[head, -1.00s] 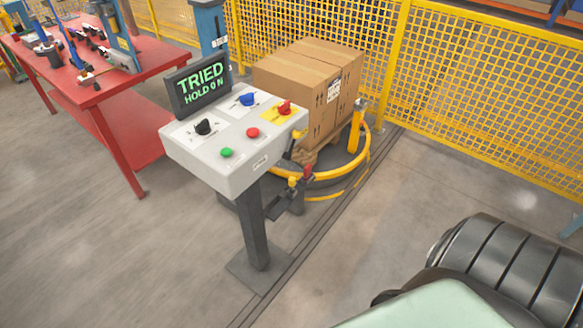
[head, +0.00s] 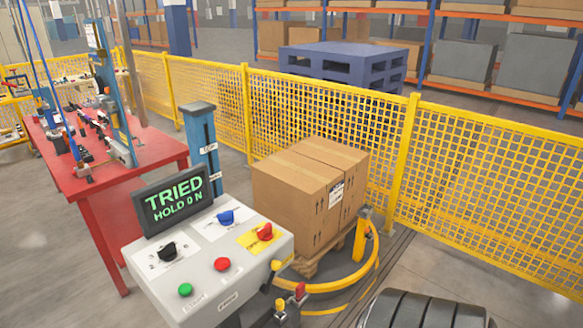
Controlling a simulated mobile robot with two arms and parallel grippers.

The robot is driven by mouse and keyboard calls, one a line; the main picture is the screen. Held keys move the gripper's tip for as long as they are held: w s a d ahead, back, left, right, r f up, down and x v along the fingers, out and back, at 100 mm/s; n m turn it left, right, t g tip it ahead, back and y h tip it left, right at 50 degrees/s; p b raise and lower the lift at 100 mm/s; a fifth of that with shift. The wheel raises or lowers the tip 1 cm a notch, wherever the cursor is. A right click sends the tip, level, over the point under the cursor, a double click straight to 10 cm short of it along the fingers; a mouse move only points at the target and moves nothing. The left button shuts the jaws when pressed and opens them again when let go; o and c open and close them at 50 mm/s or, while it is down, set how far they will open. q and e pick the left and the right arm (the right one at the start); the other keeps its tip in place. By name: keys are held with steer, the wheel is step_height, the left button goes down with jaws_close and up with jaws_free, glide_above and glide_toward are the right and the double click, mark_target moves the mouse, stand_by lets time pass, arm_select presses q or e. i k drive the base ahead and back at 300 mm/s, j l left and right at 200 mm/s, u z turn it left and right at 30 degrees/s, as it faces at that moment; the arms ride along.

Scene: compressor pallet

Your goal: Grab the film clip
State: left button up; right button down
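I cannot make out the film clip for certain. Small red and yellow parts (head: 299,291) sit low beside the yellow ring (head: 330,287), and one of them could be a clip, but they are too small to tell. Boxes (head: 308,192) stand on a wooden pallet (head: 308,266) inside the ring. A blue column (head: 200,140) stands behind the console. Neither gripper shows. A dark ribbed piece, likely part of my arm, is at the bottom right.
A control console (head: 215,250) with knobs, buttons and a screen (head: 172,201) reading "TRIED HOLD ON" stands in front. A red workbench (head: 137,172) is at left. Yellow mesh fence (head: 480,180) closes the back and right. Bare floor shows at lower left.

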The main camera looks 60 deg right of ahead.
mark_target(300, 289)
steer(key=l+u, duration=0.1)
steer(key=l, duration=0.5)
steer(key=k+l, duration=0.1)
steer(key=l, duration=0.5)
steer(key=l+u, duration=0.15)
steer(key=l, duration=0.45)
steer(key=k+l, duration=0.1)
steer(key=l, duration=0.5)
steer(key=k+l+u, duration=0.15)
steer(key=l, duration=0.45)
steer(key=i+l, duration=0.05)
